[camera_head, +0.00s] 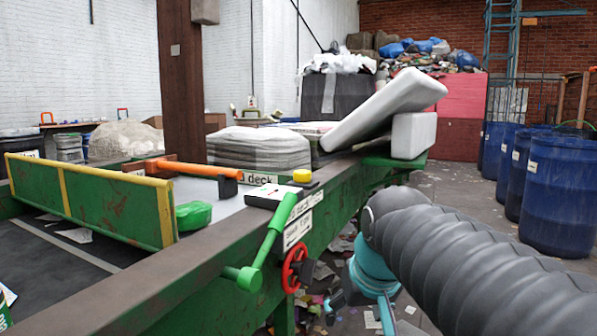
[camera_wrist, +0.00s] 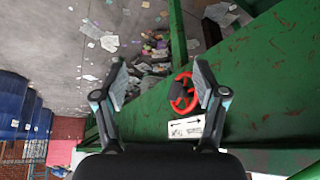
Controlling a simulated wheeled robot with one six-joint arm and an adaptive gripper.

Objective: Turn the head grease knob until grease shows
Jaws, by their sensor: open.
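A red knob like a small handwheel (camera_head: 295,270) with a dark hub sits on the side of the green belt frame (camera_head: 335,205), below a white label. It also shows in the wrist view as a red ring (camera_wrist: 175,94), between my fingers but nearer the right one. I cannot read whether its label names the head grease. My gripper (camera_head: 362,308) is open and empty, to the right of the knob in the head view. In the wrist view my gripper (camera_wrist: 160,68) has its fingers wide apart, and the right one partly overlaps the knob's edge. I see no grease.
A green lever (camera_head: 266,245) hangs beside the red knob on its left. A box with a yellow button (camera_head: 302,176) stands on the frame's top. White padded blocks (camera_head: 387,110) lie at the belt's far end. Blue drums (camera_head: 558,205) stand right; paper litters the floor.

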